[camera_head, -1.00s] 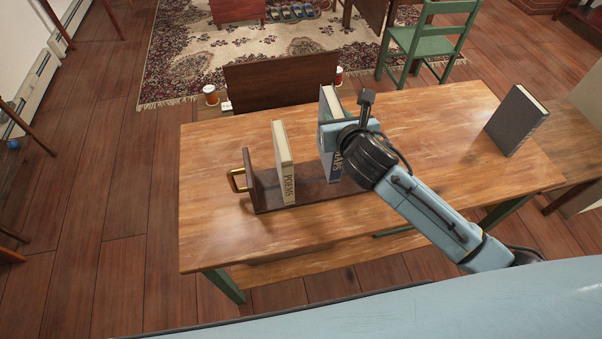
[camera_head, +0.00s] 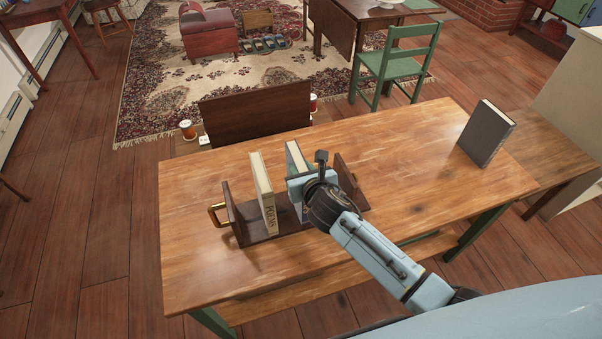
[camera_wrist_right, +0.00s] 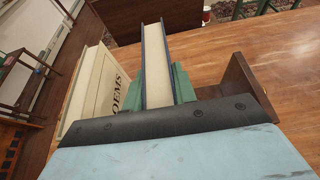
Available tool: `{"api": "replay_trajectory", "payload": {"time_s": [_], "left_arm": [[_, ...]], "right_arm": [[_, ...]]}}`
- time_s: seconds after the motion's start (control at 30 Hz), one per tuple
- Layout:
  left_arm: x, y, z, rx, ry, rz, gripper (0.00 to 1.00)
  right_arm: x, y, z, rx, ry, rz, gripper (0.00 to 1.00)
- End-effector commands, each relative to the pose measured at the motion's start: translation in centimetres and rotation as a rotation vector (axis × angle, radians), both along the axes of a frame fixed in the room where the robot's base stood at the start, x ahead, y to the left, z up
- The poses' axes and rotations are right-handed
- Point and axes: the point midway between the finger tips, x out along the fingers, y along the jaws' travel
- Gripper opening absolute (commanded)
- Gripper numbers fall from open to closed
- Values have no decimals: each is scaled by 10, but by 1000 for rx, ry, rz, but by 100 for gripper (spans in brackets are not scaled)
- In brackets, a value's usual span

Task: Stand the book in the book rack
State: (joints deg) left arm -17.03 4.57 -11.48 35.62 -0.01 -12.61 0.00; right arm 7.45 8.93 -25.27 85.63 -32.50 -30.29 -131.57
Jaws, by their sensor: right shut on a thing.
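The book rack (camera_head: 286,215) is a dark wooden base with upright ends and a brass handle on its left end, standing on the table. My right gripper (camera_head: 299,182) is shut on a blue book with pale pages (camera_head: 295,157), held upright between the rack's ends. In the right wrist view the green fingers (camera_wrist_right: 158,84) clasp the blue book (camera_wrist_right: 155,62) from both sides. Its lower edge is hidden, so I cannot tell whether it touches the base. A cream POEMS book (camera_head: 264,194) stands to its left in the rack, apart from it. My left gripper is out of view.
A dark grey book (camera_head: 486,134) stands alone on the right of the wooden table (camera_head: 420,170). The rack's right end (camera_head: 349,178) rises beside the held book. The table between the rack and grey book is clear.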

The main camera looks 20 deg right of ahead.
Motion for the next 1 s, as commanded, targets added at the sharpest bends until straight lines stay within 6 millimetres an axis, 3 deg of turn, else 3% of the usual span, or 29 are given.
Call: {"api": "replay_trajectory", "payload": {"time_s": [0.47,0.5,0.63,1.0], "left_arm": [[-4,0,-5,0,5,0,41],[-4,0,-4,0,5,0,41],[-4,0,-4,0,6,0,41],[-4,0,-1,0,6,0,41]], "right_arm": [[1,1,-8,1,-7,2,0],[0,0,-10,0,-1,1,30],[0,0,-10,0,-1,1,47],[0,0,-5,1,-1,1,49]]}}
